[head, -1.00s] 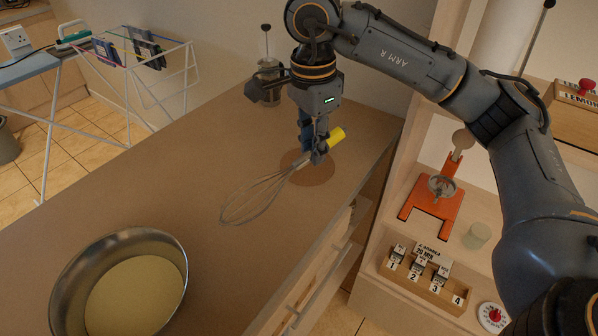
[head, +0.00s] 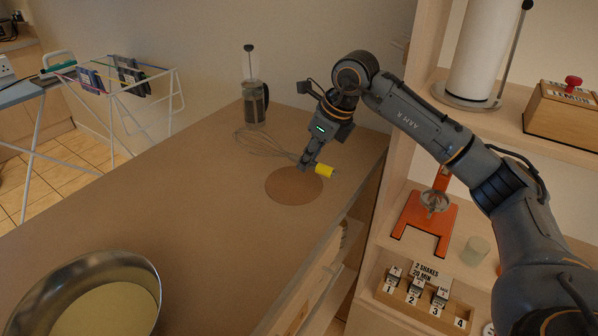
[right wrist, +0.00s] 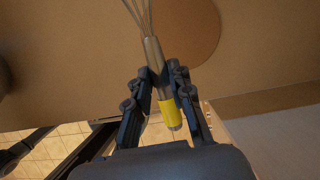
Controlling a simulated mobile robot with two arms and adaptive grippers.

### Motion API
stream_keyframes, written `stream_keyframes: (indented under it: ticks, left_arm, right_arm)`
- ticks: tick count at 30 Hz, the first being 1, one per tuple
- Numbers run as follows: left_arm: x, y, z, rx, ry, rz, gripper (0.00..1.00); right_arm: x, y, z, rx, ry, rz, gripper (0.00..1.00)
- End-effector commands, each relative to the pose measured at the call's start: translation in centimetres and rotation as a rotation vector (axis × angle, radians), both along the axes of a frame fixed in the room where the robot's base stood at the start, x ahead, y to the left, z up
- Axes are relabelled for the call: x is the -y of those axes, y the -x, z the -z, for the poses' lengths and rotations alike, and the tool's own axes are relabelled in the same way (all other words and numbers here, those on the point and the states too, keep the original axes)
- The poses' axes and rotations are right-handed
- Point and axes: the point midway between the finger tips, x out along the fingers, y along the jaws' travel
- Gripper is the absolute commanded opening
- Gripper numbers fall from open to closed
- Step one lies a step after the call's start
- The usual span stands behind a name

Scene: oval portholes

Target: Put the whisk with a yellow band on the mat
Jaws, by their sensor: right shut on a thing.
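The whisk with a yellow band (head: 325,170) is in my right gripper (head: 308,164). In the head view its wire loops point to the back left and its banded handle end points right. The mat (head: 286,190) is a round brown disc on the counter. The whisk and gripper show at the mat's far edge; I cannot tell the exact height. In the right wrist view the fingers (right wrist: 156,85) are closed around the handle, with the yellow band (right wrist: 171,113) near the palm, and the mat (right wrist: 195,30) lies to the right of the handle. My left gripper is not in view.
A large metal pan (head: 152,280) stands at the counter's front left. A French press (head: 254,103) stands at the back, close to the whisk's wires. Shelves with an orange stand (head: 425,225) and number blocks are on the right. The counter's middle is clear.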

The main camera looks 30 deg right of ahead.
Motion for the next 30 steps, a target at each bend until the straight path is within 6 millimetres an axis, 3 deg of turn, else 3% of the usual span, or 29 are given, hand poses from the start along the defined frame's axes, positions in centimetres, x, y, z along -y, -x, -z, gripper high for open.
stream_keyframes:
  ticks: [3,10,17,23,30]
  left_arm:
    - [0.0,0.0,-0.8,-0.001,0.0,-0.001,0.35]
    - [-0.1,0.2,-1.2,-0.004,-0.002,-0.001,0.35]
    - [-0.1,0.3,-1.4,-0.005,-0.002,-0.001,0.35]
    - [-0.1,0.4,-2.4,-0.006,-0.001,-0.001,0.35]
    - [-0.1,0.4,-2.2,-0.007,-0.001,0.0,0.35]
  right_arm:
    - [0.3,-2.3,2.0,-0.007,-0.003,0.001,0.0]
    - [0.9,-4.9,5.3,-0.003,0.0,-0.001,0.0]
    - [1.1,-6.0,6.6,-0.003,0.001,-0.001,0.0]
    - [1.0,-5.8,9.2,-0.002,0.001,-0.004,0.0]
    - [1.1,-5.9,9.5,0.001,0.001,-0.004,0.0]
